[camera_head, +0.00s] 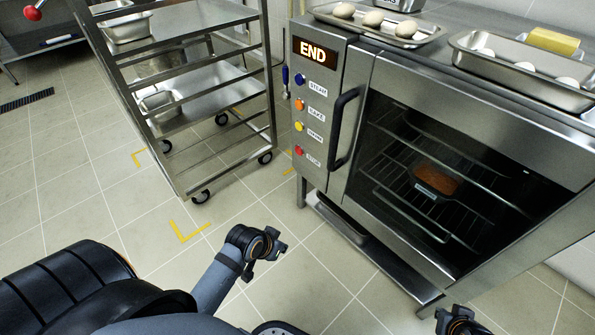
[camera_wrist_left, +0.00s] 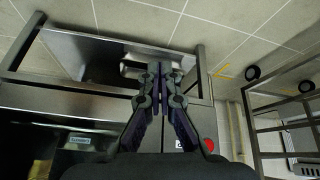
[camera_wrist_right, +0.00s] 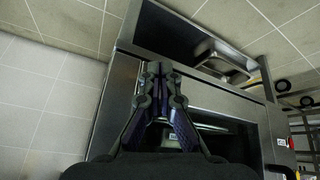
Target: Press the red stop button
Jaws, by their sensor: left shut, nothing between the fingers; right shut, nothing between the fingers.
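The red stop button (camera_head: 299,154) is the lowest of several round buttons on the left panel of the steel oven (camera_head: 335,58), beside a STOP label. It also shows in the left wrist view (camera_wrist_left: 209,144), right of my fingers. My left gripper (camera_head: 274,243) is shut and empty, low in front of the oven, below the button and apart from it. Its shut fingers point away in the left wrist view (camera_wrist_left: 160,75). My right gripper (camera_head: 461,318) is at the bottom edge of the head view, below the oven door. In the right wrist view its fingers (camera_wrist_right: 156,75) are shut and empty.
The oven display (camera_head: 314,51) reads END. A dark door handle (camera_head: 345,128) juts out right of the buttons. A loaf (camera_head: 437,178) sits inside. Trays (camera_head: 375,28) stand on top. A wheeled rack (camera_head: 190,110) stands at left; open tiled floor lies between.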

